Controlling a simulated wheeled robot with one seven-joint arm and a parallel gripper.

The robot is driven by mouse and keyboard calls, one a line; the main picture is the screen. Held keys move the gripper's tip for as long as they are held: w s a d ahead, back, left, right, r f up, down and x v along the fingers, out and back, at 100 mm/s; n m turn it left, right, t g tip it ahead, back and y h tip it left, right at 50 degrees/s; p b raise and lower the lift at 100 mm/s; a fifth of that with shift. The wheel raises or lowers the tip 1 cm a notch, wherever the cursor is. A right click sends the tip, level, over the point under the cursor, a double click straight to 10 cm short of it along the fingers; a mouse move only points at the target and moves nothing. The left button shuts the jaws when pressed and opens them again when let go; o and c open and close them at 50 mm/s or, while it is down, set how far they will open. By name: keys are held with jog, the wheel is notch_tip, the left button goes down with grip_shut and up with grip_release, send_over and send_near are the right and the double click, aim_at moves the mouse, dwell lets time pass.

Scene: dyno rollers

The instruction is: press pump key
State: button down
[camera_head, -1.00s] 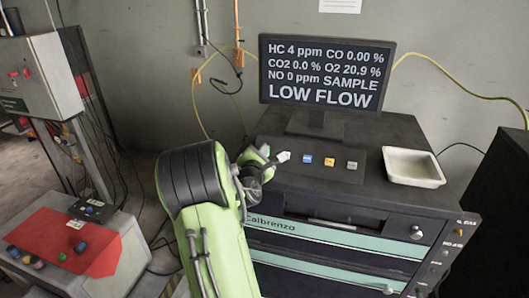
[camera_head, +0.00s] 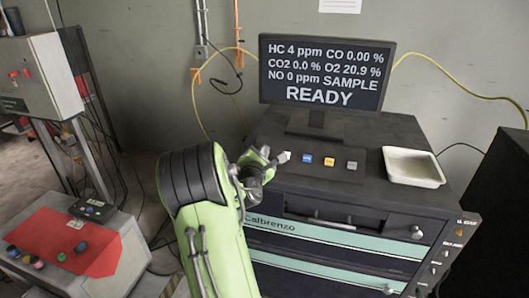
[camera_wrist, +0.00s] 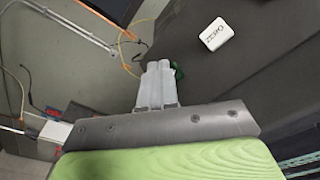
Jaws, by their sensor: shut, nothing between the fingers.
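A row of small keys sits on the dark top of the analyser cabinet. A green key (camera_wrist: 179,72) shows partly behind my fingertips in the wrist view; any label on it is hidden. My gripper (camera_wrist: 158,68) is shut and empty, its pale fingertips overlapping the green key; whether they touch it I cannot tell. In the head view my gripper (camera_head: 264,153) is at the left end of the row. A white key marked ZERO (camera_wrist: 216,34) lies to its right. Blue (camera_head: 306,159), orange (camera_head: 329,162) and grey (camera_head: 352,165) keys follow. The monitor (camera_head: 325,75) reads READY.
A white tray (camera_head: 413,182) stands on the cabinet (camera_head: 400,130) right of the keys. The monitor stands behind them. A control box with a red panel (camera_head: 62,240) is at the lower left. Yellow hoses and cables run along the wall.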

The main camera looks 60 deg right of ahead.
jog(key=shift+a+r, duration=0.3)
jog(key=shift+r, duration=0.05)
jog(key=a+r+p, duration=0.2)
jog(key=a+r, duration=0.1)
jog(key=r, duration=0.1)
jog(key=shift+s+a+r+p, duration=0.3)
jog(key=shift+s+a+p, duration=0.05)
jog(key=shift+a, duration=0.05)
dwell(0.4)
jog(key=w+a+m+t+y, duration=0.25)
jog(key=a+m+y, duration=0.25)
jog(key=a, duration=0.6)
jog(key=w+a+m+t+y, duration=0.1)
jog(key=w+a+m+y, duration=0.3)
jog(key=a, duration=0.7)
jog(key=s+a+f+m+g+y, duration=0.1)
jog(key=s+a+y, duration=0.3)
jog(key=a, duration=0.7)
jog(key=s+a+f+m+y, duration=0.1)
jog(key=s+a+m+y, duration=0.1)
jog(key=s+a, duration=0.6)
jog(key=a+y, duration=0.1)
jog(key=a, duration=0.3)
jog(key=shift+f+g+y, duration=0.15)
jog(key=shift+g+y, duration=0.2)
jog(key=shift+y, duration=0.05)
